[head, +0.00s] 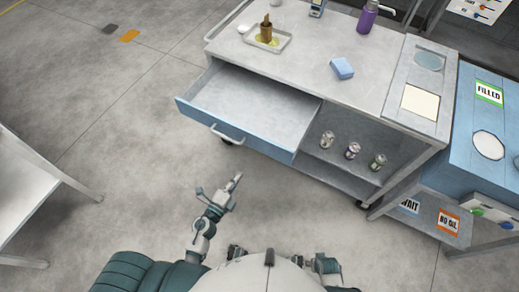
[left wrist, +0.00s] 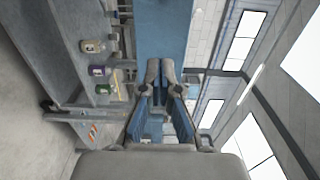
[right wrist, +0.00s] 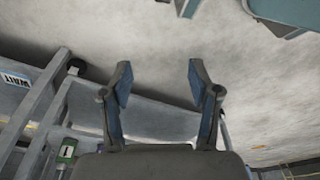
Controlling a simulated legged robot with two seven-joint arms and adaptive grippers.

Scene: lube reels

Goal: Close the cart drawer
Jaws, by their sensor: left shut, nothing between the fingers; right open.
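The cart (head: 300,60) is grey with a blue-fronted drawer (head: 240,135) pulled well out toward me. The drawer looks empty inside and has a metal handle (head: 228,134) on its front. My left gripper (head: 235,183) is in front of the drawer, apart from it and below the handle in the head view. It is shut and empty; the left wrist view (left wrist: 160,65) shows the fingertips close together before a blue panel that looks like the drawer front. My right gripper (right wrist: 160,75) is open and empty, with the floor and grey shelving beyond it.
A tray with a brown object (head: 267,40), a blue block (head: 342,68) and a purple bottle (head: 367,18) stand on the cart top. Several small jars (head: 352,150) stand on its lower shelf. A blue station (head: 480,140) is at right, a grey table (head: 30,190) at left.

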